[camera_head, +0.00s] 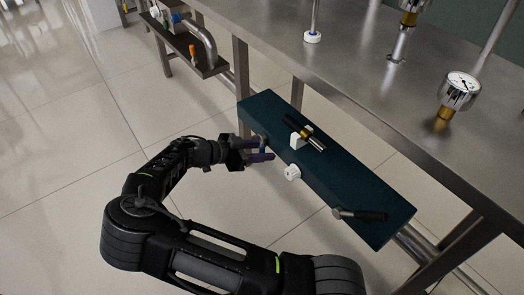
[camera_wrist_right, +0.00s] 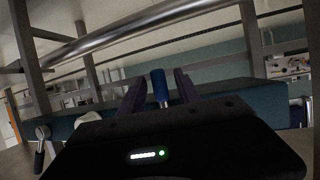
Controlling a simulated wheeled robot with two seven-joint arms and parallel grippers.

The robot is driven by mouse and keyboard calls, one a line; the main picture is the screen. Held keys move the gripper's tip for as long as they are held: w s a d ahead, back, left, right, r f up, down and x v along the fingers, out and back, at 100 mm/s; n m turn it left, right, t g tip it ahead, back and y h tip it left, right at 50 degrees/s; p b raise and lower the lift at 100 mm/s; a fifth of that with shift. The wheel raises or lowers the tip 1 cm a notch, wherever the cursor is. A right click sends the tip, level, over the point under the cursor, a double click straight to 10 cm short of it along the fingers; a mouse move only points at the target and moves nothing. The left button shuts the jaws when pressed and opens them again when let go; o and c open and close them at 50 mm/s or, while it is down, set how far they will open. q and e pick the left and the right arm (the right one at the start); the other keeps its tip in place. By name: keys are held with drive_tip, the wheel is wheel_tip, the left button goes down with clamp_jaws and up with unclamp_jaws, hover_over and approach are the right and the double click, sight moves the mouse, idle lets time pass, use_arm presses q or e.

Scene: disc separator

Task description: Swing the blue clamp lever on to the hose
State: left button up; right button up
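In the right wrist view a blue lever (camera_wrist_right: 159,86), seen as a short upright cylinder, stands between the two dark purple fingers of my right gripper (camera_wrist_right: 160,92). Gaps show on both sides of it, so the gripper looks open around it. In the head view my right gripper (camera_head: 264,150) is at the near edge of a dark teal panel (camera_head: 350,185), left of a white knob (camera_head: 292,172). The lever is mostly hidden there by the fingers. I cannot make out the hose for certain. My left gripper is not in view.
The panel carries a black-and-brass handle (camera_head: 304,133) on a white block and a black-gripped lever (camera_head: 360,214). A steel table (camera_head: 380,95) with a pressure gauge (camera_head: 459,90) stands behind. A shelf with a bent pipe (camera_head: 204,42) is far left. Floor on the left is clear.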

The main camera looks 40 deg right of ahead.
drive_tip(key=shift+c, duration=0.2)
clamp_jaws()
idle(0.9)
